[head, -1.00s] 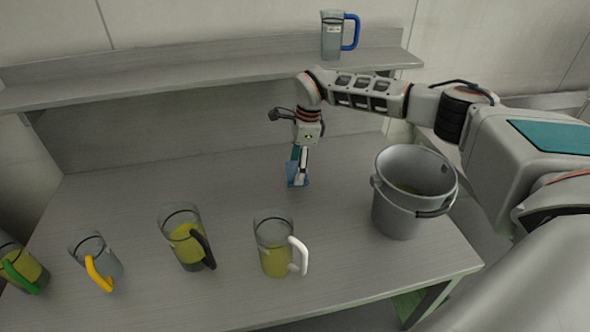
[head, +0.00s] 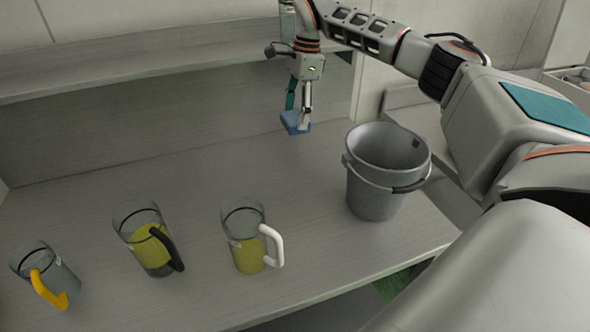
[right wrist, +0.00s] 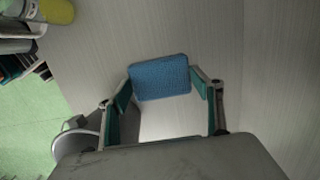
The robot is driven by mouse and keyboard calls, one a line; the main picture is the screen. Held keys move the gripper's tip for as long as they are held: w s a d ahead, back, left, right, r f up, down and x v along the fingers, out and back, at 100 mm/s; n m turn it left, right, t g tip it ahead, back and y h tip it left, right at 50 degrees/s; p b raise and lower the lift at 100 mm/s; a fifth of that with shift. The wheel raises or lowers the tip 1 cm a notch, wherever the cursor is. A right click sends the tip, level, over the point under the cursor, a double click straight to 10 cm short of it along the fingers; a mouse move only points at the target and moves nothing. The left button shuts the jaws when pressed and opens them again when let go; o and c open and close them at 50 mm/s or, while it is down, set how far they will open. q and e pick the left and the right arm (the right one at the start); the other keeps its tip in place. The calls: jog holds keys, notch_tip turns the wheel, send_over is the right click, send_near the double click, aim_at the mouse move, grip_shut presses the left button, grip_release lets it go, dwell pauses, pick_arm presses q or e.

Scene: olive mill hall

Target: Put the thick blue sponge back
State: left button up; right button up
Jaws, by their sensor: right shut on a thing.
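The thick blue sponge (head: 295,122) is held in my right gripper (head: 299,112), above the back part of the table and left of the bucket. In the right wrist view the blue sponge (right wrist: 160,77) sits between the two fingers of the right gripper (right wrist: 160,84), with a finger at each end. The right gripper points downward and is shut on it. My left gripper is in neither view.
A grey bucket (head: 376,192) stands on the table (head: 200,200) at the right. Clear jugs with a white handle (head: 271,246), a black handle (head: 166,249) and a yellow handle (head: 47,290) stand along the front. A shelf (head: 150,66) runs behind.

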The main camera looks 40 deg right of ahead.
notch_tip(320, 180, down, 13)
jog(key=shift+f+b, duration=0.1)
jog(key=shift+b, duration=0.45)
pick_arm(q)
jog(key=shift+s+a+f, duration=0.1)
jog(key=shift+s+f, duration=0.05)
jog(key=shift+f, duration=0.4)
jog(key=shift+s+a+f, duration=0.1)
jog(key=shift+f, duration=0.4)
pick_arm(e)
jog(key=shift+f, duration=2.1)
jog(key=shift+f, duration=0.15)
jog(key=o, duration=1.1)
jog(key=shift+c, duration=0.2)
jog(key=r, duration=0.4)
jog(key=d+r, duration=0.1)
jog(key=r, duration=0.7)
jog(key=shift+s+d+r+p, duration=0.1)
jog(key=shift+s+d+p, duration=0.2)
jog(key=shift+d, duration=0.1)
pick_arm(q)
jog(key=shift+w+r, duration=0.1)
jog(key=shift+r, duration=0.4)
